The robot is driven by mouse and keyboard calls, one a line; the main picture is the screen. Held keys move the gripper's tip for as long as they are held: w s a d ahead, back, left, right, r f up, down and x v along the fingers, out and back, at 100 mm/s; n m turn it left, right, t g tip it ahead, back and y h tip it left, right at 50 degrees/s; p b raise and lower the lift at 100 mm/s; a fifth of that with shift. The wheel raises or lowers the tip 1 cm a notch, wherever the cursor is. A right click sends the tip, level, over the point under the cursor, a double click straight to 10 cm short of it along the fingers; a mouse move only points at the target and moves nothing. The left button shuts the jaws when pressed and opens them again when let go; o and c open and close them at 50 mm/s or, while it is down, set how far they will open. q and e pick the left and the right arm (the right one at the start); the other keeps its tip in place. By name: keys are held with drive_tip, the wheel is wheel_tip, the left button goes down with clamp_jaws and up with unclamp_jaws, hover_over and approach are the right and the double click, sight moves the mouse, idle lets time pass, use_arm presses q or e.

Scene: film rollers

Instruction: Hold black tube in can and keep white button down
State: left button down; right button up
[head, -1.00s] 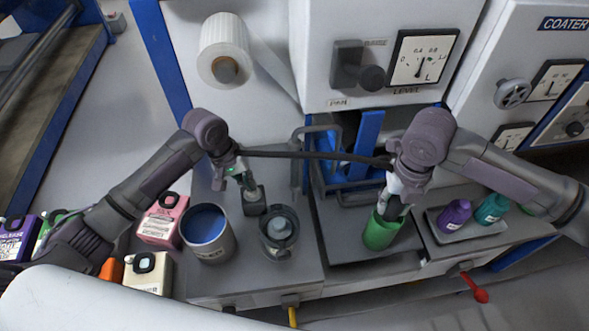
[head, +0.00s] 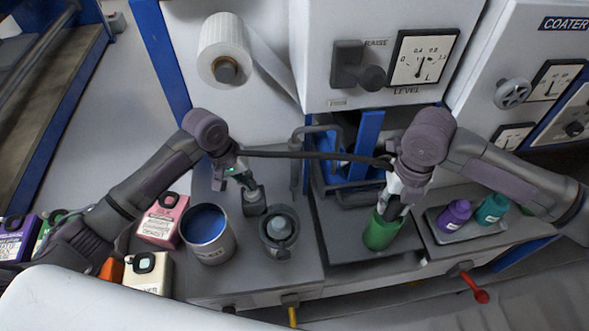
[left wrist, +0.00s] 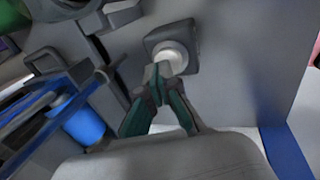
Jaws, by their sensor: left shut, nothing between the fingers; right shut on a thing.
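The green can (head: 381,235) stands on the grey bench at right of centre in the head view. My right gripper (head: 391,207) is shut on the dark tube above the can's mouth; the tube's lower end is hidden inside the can. The black tube (head: 320,155) runs across from near my left wrist to my right gripper. My left gripper (head: 248,188) is shut and empty, pointing down at the dark button box (head: 254,208). In the left wrist view, its closed fingertips (left wrist: 160,70) are at the white button (left wrist: 174,55) and partly cover it. Contact looks likely, but button depth is unclear.
A blue-filled can (head: 208,240) and a grey pot (head: 279,240) stand near the button box. Purple (head: 454,214) and teal (head: 491,210) bottles lie on a tray at right. The level gauge (head: 422,58) is on the panel behind. A red lever (head: 480,294) sticks out in front.

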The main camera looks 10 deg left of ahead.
use_arm(q)
drive_tip(key=shift+f, duration=1.05)
idle(1.2)
drive_tip(key=shift+r, duration=0.15)
idle(2.4)
drive_tip(key=shift+r, duration=3.4)
